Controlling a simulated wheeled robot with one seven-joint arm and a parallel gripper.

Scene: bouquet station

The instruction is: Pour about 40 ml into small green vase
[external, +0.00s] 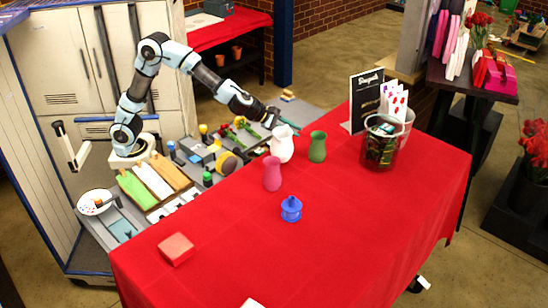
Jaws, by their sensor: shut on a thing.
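The small green vase (318,147) stands upright on the red-covered table, near its back edge. A white pitcher-like vessel (282,146) is just left of it, apart from it in the picture. My gripper (274,118) is at the upper left of the white vessel and appears shut on its upper part. The vessel looks close to upright. I cannot tell whether its base touches the table. The fingertips are small and dark here. The inside of the green vase and any liquid are not visible.
A pink vase (272,173) and a blue lidded pot (291,209) stand in front. A clear bucket (381,146) and a black sign (365,100) are to the right. A red block (176,249) lies at front left. The table's right front is clear.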

